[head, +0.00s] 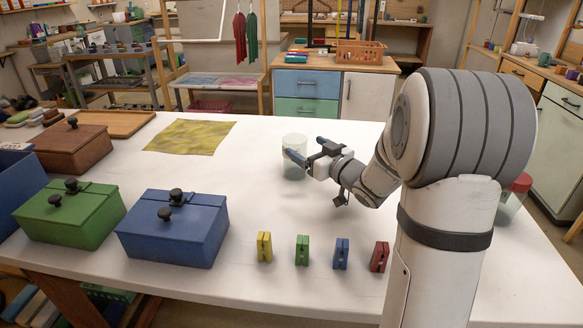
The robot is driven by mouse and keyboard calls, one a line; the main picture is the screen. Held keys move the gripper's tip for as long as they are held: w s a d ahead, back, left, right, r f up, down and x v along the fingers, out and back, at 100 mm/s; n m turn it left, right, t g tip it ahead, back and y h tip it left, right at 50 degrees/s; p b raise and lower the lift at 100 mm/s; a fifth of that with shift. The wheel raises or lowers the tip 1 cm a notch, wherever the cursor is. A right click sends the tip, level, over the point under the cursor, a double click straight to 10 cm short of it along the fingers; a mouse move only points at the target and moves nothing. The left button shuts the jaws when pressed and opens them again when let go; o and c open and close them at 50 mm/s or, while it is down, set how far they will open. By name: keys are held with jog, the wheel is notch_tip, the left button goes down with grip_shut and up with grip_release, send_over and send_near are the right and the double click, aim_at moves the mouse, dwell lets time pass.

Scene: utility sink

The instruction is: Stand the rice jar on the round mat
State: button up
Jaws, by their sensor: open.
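A clear, pale jar (290,141) stands upright on the white table, just beyond my gripper's fingertips. Its contents are too faint to tell, so I cannot say for sure that it is the rice jar. My gripper (308,150) is open, with its blue-tipped fingers pointing left towards this jar. One finger overlaps the jar in the picture; I cannot tell whether they touch. A second clear jar with a red lid (521,183) stands at the right, partly hidden behind my arm. I see no round mat; my arm covers part of the table.
A yellow cloth (190,137) lies flat at the back left. Green (70,222), blue (172,242) and brown (72,150) lidded boxes fill the left. Several coloured clips, including a yellow one (264,247), stand along the front. The table between cloth and clips is clear.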

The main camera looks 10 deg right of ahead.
aim_at(291, 137)
jog(key=x, duration=0.7)
jog(key=shift+w+a, duration=0.25)
jog(key=shift+a, duration=0.05)
jog(key=shift+c, duration=0.3)
jog(key=c, duration=1.5)
jog(key=shift+r, duration=0.15)
jog(key=shift+c, duration=0.7)
